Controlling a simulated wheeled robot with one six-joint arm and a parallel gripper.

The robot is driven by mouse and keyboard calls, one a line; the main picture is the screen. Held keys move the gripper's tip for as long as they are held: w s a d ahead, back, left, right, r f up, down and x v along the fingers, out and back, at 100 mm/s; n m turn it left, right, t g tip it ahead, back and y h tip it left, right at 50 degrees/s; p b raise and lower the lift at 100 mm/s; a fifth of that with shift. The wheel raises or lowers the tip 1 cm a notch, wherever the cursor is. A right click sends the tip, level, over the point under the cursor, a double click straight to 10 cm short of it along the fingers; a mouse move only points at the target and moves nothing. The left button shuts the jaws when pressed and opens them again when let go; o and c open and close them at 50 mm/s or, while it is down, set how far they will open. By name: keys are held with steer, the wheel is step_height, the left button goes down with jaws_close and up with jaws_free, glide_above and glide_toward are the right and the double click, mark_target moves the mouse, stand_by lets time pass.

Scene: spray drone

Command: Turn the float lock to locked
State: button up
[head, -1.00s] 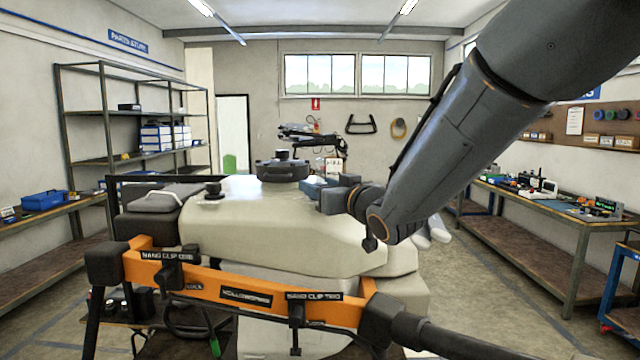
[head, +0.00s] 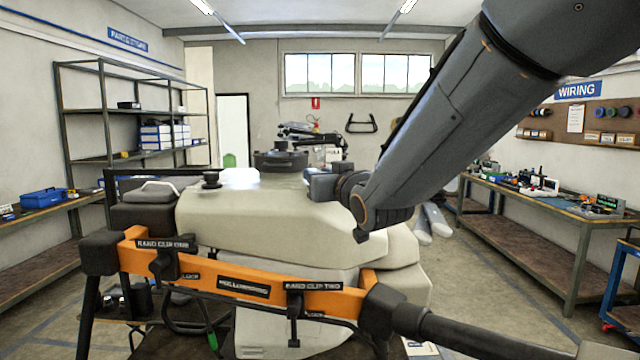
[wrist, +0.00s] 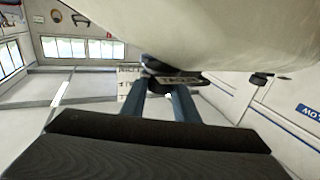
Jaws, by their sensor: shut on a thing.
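The spray drone's pale tank (head: 300,220) fills the middle of the head view and the top of the wrist view (wrist: 235,35). In the wrist view, my gripper (wrist: 160,85) reaches its two blue-grey fingers to a small dark part, the float lock (wrist: 160,67), at the tank's edge. The fingers are shut on it. A black plate with white lettering (wrist: 182,80) lies beside it, too small and tilted to read surely. In the head view, my gripper (head: 318,185) is at the tank's top; the lock is hidden there, and its turn position cannot be told.
A black round lid (head: 280,160) and a small black knob (head: 212,181) stand on the tank. An orange bar (head: 245,288) with black clips crosses in front. Shelves (head: 130,110) stand left and a workbench (head: 560,205) right.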

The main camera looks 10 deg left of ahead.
stand_by(0.3)
steer(key=o, duration=1.1)
steer(key=shift+c, duration=0.2)
steer(key=b+v, duration=0.3)
steer(key=v, duration=0.5)
steer(key=shift+b, duration=0.3)
